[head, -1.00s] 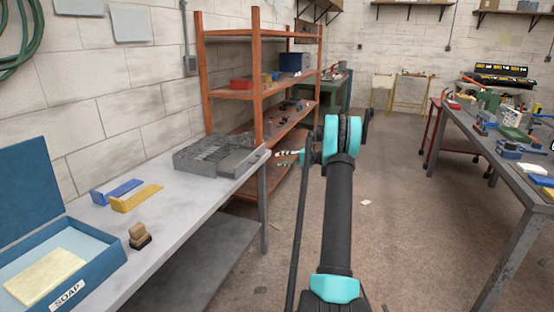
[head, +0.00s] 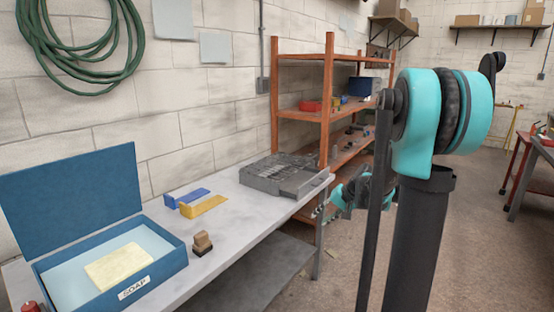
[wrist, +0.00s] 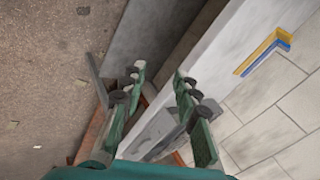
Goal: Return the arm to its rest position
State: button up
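My arm stands upright at the right of the head view, its teal and black elbow bent high. My gripper (head: 322,208) shows small and partly hidden behind my arm, near the end of the pale bench (head: 240,222). In the wrist view my gripper (wrist: 158,78) has its two fingers apart with nothing between them. The bench's edge and grey wood lie beyond the fingers.
On the bench stand an open blue box marked SOAP (head: 150,268), a wooden stamp (head: 202,243), blue (head: 186,197) and yellow (head: 204,206) pieces and a grey metal tray (head: 272,180). An orange shelf (head: 328,100) stands behind.

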jog(key=s+d+f+n+h, duration=0.1)
jog(key=s+f+h, duration=0.2)
jog(key=s, duration=1)
jog(key=s+d+f+n+h, duration=0.1)
jog(key=s+f, duration=0.4)
jog(key=s, duration=0.9)
jog(key=shift+s+d+n+h, duration=0.2)
jog(key=shift+s+n+h, duration=0.1)
jog(key=shift+n+h, duration=0.5)
jog(key=shift+a, duration=0.1)
